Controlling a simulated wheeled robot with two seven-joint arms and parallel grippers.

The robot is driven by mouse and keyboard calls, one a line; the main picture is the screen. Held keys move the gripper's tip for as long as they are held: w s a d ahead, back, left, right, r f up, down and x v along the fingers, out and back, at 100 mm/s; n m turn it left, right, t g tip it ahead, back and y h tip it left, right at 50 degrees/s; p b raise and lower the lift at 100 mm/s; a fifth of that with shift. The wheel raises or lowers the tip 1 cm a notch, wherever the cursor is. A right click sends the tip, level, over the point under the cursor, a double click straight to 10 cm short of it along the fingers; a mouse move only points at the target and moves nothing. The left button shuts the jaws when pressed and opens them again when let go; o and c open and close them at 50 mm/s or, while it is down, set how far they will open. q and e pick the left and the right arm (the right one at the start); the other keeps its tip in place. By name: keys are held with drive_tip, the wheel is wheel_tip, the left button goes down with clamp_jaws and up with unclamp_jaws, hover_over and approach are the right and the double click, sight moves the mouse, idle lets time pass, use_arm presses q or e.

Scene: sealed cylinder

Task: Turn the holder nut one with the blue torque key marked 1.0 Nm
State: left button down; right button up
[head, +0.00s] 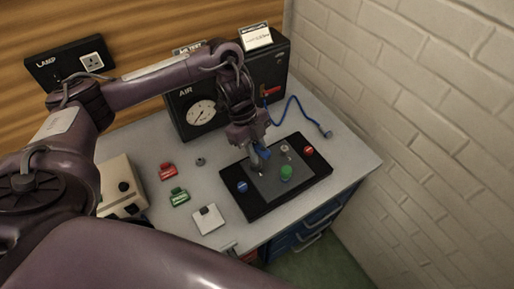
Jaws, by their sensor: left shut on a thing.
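My left gripper (257,152) points down over the grey and black holder plate (307,179). It is shut on the blue torque key (264,153), of which only a small blue part shows beside the fingers. The key's marking is not readable. The tip of the key is low over the plate, and I cannot tell whether it touches a nut. The plate carries a blue knob (242,187), a green knob (286,172), a red knob (308,150) and a small metal fitting (284,148). My right gripper is not in view.
A red key (168,171) and a green key (179,197) lie left of the plate, near a small metal ring (200,161) and a white square piece (208,219). A black AIR box (200,115) with a gauge and blue hose (297,100) stands behind. A brick wall closes the right.

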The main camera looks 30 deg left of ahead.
use_arm(q)
drive_tip(key=shift+w+r, duration=0.25)
drive_tip(key=shift+m+g+p, duration=0.4)
drive_tip(key=shift+m+p, duration=0.9)
drive_tip(key=shift+p, duration=0.1)
drive_tip(key=shift+m+g+y+p, duration=0.3)
drive_tip(key=shift+m+y+p, duration=0.1)
drive_tip(key=shift+m+p, duration=0.65)
drive_tip(key=shift+m, duration=0.25)
